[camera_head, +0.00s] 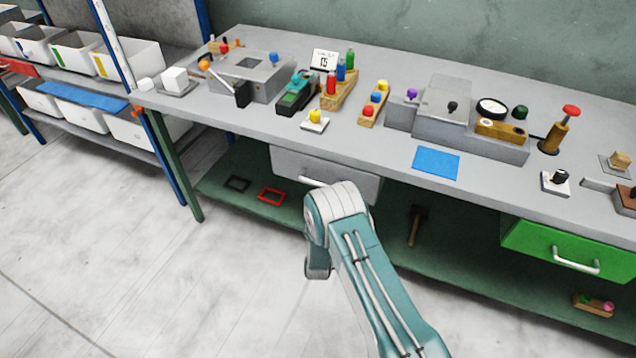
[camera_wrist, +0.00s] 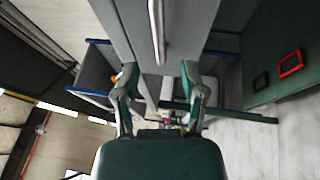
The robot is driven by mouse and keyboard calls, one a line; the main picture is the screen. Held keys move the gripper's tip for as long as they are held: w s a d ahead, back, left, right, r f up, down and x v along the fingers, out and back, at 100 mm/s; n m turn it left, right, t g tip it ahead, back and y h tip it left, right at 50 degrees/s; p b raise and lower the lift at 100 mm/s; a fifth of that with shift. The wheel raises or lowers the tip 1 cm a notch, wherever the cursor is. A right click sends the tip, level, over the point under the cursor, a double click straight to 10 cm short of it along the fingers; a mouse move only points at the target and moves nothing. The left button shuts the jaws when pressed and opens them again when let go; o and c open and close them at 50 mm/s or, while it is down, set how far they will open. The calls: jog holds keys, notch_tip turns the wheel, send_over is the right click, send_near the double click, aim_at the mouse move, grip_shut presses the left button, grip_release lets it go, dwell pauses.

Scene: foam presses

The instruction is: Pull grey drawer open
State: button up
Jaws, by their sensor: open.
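The grey drawer (camera_head: 325,176) is under the bench top, left of the middle in the head view, with a pale bar handle (camera_head: 318,183) on its front. It looks shut or nearly so. My arm reaches up toward it and covers the right part of its lower edge; my gripper is hidden there. In the wrist view my gripper (camera_wrist: 157,92) is open and empty, its two fingers spread apart. The drawer front (camera_wrist: 184,40) and the handle (camera_wrist: 158,30) run down from the top, the handle's end lying ahead and between the fingers. I cannot tell whether they touch.
A green drawer (camera_head: 565,252) with a white handle is at the right of the bench. The lower shelf (camera_head: 240,180) holds a black frame (camera_head: 237,184), a red frame (camera_head: 272,195) and a hammer (camera_head: 418,225). The bench top is crowded with fixtures. The floor (camera_head: 150,270) in front is clear.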

aim_at(315, 182)
jog(key=w, duration=0.2)
jog(key=w+a, duration=0.1)
jog(key=w, duration=0.2)
jog(key=w+r, duration=0.1)
jog(key=w, duration=0.1)
jog(key=shift+w+a, duration=0.2)
jog(key=shift+w, duration=0.1)
jog(key=shift+w+d+r, duration=0.1)
jog(key=shift+w+d, duration=0.05)
jog(key=shift+d, duration=0.1)
jog(key=shift+a, duration=0.15)
grip_shut()
